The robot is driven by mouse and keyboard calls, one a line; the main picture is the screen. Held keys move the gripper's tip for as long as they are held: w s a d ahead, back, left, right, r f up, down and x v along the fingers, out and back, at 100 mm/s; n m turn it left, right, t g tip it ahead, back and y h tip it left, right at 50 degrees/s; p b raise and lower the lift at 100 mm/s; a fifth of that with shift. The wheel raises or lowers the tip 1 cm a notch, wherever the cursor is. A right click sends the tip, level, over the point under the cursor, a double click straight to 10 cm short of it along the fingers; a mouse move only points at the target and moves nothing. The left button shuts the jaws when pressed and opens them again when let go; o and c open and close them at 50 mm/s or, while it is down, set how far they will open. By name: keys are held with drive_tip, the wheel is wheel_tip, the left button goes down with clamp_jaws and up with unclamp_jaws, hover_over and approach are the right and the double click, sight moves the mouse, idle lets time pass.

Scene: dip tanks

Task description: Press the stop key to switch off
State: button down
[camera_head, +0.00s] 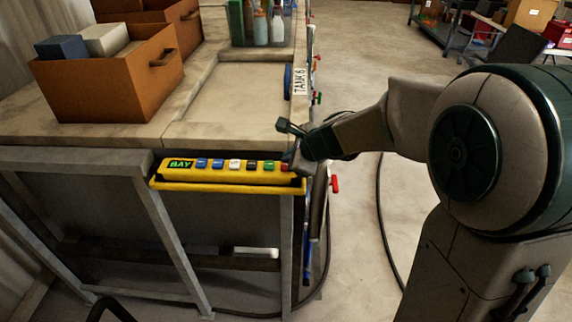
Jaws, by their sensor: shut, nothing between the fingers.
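A yellow control bar (225,178) is fixed along the front edge of the bench. It has a small green "BAY" display (181,164) at its left end and a row of keys: blue, white, dark and, at the right end, red (285,167). Which key is the stop key cannot be read from here. My gripper (291,163) is at the bar's right end, right by the red key and partly covering it. Its fingers are shut with nothing between them. Whether the fingertips touch the red key cannot be told.
Brown boxes (105,95) stand on the bench (60,128) at the left, with a bottle crate (262,22) at the back. A "TANK 6" sign (299,82) and red-handled valves (335,184) line the bench's right side. A dark hose (381,220) runs over the open floor.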

drive_tip(key=shift+f+b, duration=0.45)
idle(0.3)
drive_tip(key=shift+r, duration=0.1)
drive_tip(key=shift+r+p, duration=0.75)
drive_tip(key=shift+p, duration=0.05)
wheel_tip(320, 180, up, 5)
drive_tip(key=p, duration=0.4)
idle(0.4)
